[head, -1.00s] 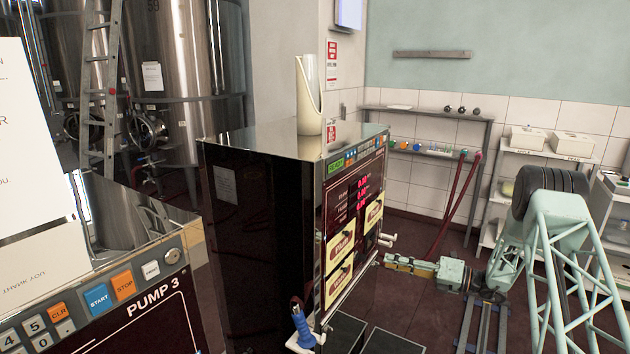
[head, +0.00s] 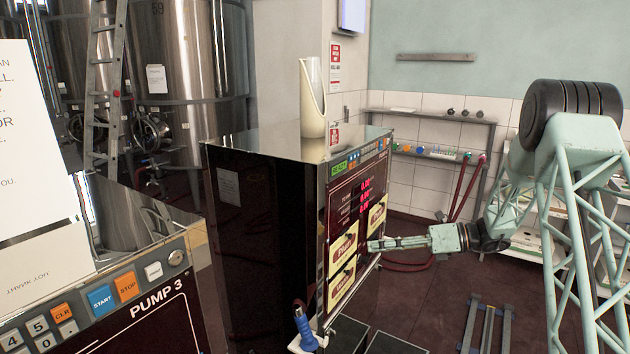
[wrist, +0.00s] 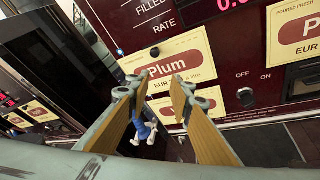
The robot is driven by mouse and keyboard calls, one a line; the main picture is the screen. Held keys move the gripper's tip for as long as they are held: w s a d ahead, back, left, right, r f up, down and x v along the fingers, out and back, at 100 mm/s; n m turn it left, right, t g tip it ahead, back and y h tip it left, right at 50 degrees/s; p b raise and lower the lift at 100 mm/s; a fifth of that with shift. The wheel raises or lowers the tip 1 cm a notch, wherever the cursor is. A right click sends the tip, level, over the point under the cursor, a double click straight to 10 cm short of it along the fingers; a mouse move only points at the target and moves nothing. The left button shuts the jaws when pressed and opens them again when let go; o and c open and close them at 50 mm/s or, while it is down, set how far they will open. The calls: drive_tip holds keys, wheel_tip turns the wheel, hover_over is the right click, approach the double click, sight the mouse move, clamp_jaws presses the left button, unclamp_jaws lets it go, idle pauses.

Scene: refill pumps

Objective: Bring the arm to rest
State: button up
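My gripper (head: 372,244) is at the right of the middle pump (head: 265,230), level with the price labels on its front. In the wrist view my gripper (wrist: 157,90) has its two tan-padded fingers apart, with nothing held between them. The fingers point at the pump front below the Plum label (wrist: 165,70); I cannot tell how far off they are. My arm reaches in from the right with its forearm roughly level.
A blue-handled nozzle (head: 304,328) sits low at the pump's front corner and shows between my fingers in the wrist view (wrist: 145,130). A cream pitcher (head: 312,100) stands on the pump. Red hoses (head: 466,192) hang by the back shelf. Another pump (head: 120,280) is at left.

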drive_tip(key=s+a+r+n+g+h, duration=0.1)
drive_tip(key=s+a+r+n+h, duration=0.2)
drive_tip(key=s+r, duration=0.5)
drive_tip(key=s+a+r+n+g+h, duration=0.15)
drive_tip(key=s+a+r+n, duration=0.35)
drive_tip(key=s, duration=0.6)
drive_tip(key=s+a+r+n+g+h, duration=0.15)
drive_tip(key=s+r+n, duration=0.35)
drive_tip(key=s, duration=0.5)
drive_tip(key=s+d+r+n+t+h, duration=0.1)
drive_tip(key=s+n, duration=0.4)
drive_tip(key=s, duration=0.5)
drive_tip(key=s+d+r+n+t+h, duration=0.1)
drive_tip(key=s+d+n+h, duration=0.3)
drive_tip(key=s, duration=0.7)
drive_tip(key=s+d+r+n+t+h, duration=0.1)
drive_tip(key=s+d+n, duration=0.4)
drive_tip(key=s, duration=0.5)
drive_tip(key=shift+s+d+r+n+t+h+b, duration=0.2)
drive_tip(key=shift+n+t+h+b, duration=0.3)
drive_tip(key=shift+h, duration=0.7)
